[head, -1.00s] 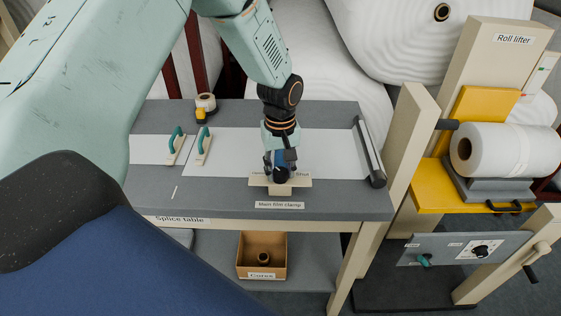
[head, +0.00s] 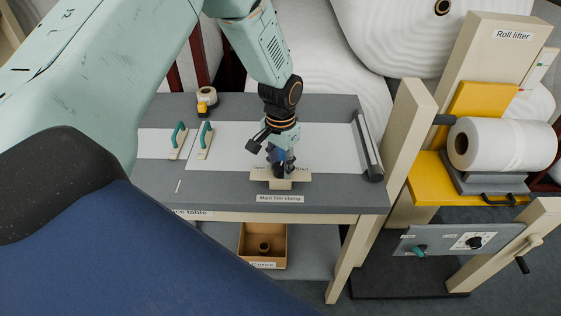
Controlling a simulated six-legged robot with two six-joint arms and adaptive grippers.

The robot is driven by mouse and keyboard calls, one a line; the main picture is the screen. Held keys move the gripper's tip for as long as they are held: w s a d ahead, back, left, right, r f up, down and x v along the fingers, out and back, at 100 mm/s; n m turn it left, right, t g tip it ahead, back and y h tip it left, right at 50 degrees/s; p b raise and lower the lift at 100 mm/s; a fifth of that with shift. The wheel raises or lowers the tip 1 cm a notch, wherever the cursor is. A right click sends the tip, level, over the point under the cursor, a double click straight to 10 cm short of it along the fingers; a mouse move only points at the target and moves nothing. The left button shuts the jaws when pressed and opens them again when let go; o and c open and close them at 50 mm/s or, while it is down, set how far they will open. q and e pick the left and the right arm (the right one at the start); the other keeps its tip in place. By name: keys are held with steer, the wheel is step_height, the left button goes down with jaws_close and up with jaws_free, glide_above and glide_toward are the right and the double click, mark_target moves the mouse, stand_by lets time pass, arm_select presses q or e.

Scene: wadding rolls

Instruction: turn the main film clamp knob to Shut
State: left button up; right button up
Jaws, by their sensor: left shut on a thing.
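The main film clamp (head: 296,179) is a small cream block and plate at the front edge of the grey splice table (head: 225,200), above its label. Its dark knob (head: 280,171) is mostly hidden by my gripper. My left gripper (head: 279,162) reaches down from above and is shut on the knob. Part of an "Open" marking shows left of the knob and part of "Shut" to the right. The knob's exact pointing direction cannot be told. My right gripper is not in view.
Two green-handled tools (head: 178,140) and a tape roll (head: 206,97) lie at the table's left. A dark-ended roller (head: 368,150) is at its right end. A cores box (head: 263,245) sits below. The roll lifter (head: 500,60) with a white roll (head: 510,145) stands at right.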

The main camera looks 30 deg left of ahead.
mark_target(281, 166)
arm_select(q)
steer(key=m, duration=0.5)
steer(key=shift+w+r+m, duration=0.15)
steer(key=shift+w+m, duration=0.05)
steer(key=shift+m, duration=0.1)
steer(key=m, duration=0.5)
steer(key=shift+m, duration=0.3)
steer(key=o, duration=1.2)
steer(key=shift+s, duration=0.15)
step_height(281, 166, up, 12)
steer(key=shift+f, duration=0.1)
stand_by(0.3)
